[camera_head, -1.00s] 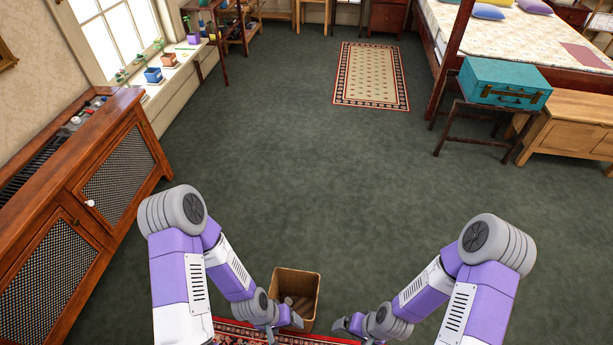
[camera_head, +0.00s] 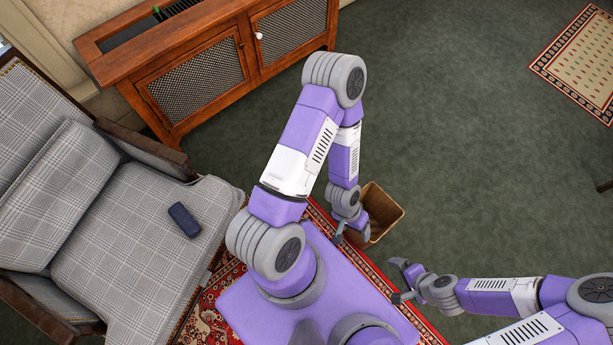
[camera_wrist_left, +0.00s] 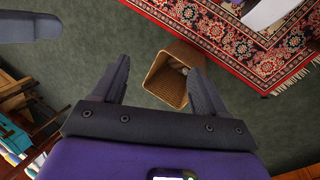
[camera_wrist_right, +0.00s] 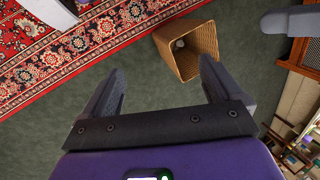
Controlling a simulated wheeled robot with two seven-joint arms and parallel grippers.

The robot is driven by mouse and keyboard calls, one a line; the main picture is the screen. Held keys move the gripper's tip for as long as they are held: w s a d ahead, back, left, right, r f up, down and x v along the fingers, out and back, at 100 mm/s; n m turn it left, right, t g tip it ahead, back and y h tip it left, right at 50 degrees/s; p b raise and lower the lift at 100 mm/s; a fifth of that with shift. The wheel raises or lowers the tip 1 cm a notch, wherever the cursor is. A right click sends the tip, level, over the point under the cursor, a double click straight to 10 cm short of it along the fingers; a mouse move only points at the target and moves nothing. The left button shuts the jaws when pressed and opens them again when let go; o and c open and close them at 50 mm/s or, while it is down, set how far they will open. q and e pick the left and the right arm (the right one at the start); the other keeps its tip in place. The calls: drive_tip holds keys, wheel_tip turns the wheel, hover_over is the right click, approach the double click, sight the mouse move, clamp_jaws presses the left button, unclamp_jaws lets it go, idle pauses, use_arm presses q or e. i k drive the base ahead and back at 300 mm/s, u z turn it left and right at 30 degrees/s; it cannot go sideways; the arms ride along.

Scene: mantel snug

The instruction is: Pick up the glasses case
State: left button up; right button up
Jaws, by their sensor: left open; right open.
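A dark navy glasses case (camera_head: 184,220) lies on the seat cushion of the grey plaid armchair (camera_head: 120,262), at the left in the head view. My left gripper (camera_head: 352,234) is open and empty, beside a wicker basket and well to the right of the case. It also shows open in the left wrist view (camera_wrist_left: 158,85). My right gripper (camera_head: 398,282) is open and empty, farther right; it shows open in the right wrist view (camera_wrist_right: 158,85). The case is in neither wrist view.
The wicker basket (camera_head: 384,212) stands on the green carpet by my left gripper. A patterned red rug (camera_head: 205,312) lies under my base.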

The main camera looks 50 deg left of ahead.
sight(178, 212)
drive_tip(key=u, duration=2.95)
drive_tip(key=k, duration=1.1)
drive_tip(key=u, duration=0.75)
drive_tip(key=i, duration=1.2)
drive_tip(key=u, duration=0.3)
